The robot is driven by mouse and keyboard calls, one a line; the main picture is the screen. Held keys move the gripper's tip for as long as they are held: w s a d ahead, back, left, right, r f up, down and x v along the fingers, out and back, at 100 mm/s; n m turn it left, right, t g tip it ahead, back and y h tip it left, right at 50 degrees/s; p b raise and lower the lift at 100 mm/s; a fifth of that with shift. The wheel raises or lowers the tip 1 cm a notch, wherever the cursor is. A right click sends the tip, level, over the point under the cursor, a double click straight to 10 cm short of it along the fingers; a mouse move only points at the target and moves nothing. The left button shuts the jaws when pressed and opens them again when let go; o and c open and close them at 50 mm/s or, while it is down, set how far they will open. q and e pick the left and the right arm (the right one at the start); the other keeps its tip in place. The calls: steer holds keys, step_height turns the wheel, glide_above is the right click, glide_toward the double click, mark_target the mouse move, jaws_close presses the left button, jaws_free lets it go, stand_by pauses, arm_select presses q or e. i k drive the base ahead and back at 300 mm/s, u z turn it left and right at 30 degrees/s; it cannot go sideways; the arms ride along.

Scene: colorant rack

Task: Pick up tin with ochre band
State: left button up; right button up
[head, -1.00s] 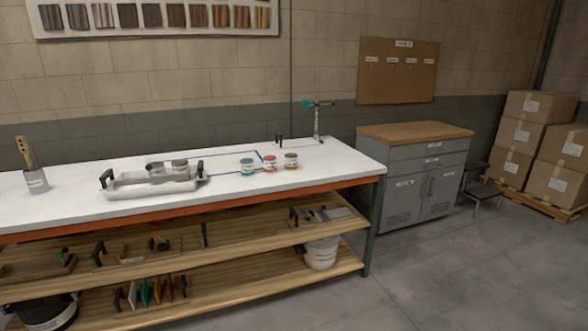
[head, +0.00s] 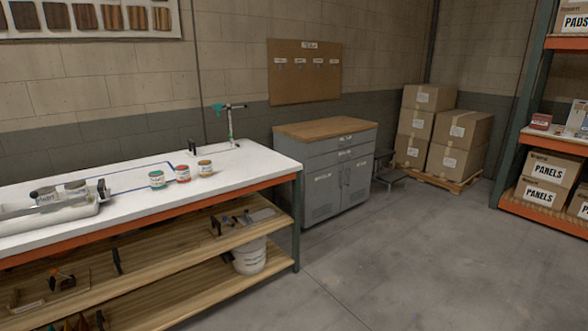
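Three small tins stand in a row on the white bench top (head: 130,215). The tin with the ochre-brown band (head: 205,169) is the rightmost. The tin with the red band (head: 182,174) is in the middle, and the tin with the green band (head: 157,180) is at the left. All three are upright and set slightly apart. Neither of my grippers shows in the head view.
A tray (head: 85,212) with two grey tins stands at the bench's left. A clamp stand (head: 231,125) is behind the tins. A grey cabinet (head: 335,185), stacked boxes (head: 460,140) and a shelf rack (head: 540,205) lie to the right. The floor in front (head: 400,260) is clear.

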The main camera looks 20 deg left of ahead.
mark_target(205, 169)
steer(key=z, duration=0.8)
steer(key=i, duration=1.7)
steer(key=u, duration=2.6)
